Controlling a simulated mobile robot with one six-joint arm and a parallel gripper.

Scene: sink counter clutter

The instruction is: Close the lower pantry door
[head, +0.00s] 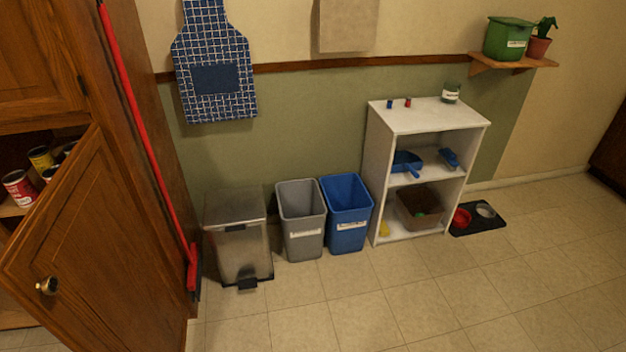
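The lower pantry door (95,255) is a brown wooden panel with a round brass knob (47,286). It stands open at the left of the head view, swung out from the wooden pantry cabinet (120,60). Behind its free edge the open interior shows, with several cans (18,186) on a shelf. The upper pantry door (40,55) above it looks shut. My gripper is not in view.
A red-handled broom (145,130) leans along the cabinet side. A metal pedal bin (240,245), a grey bin (302,225) and a blue bin (347,220) stand along the wall beside a white shelf unit (425,125). The tiled floor (420,300) in front is clear.

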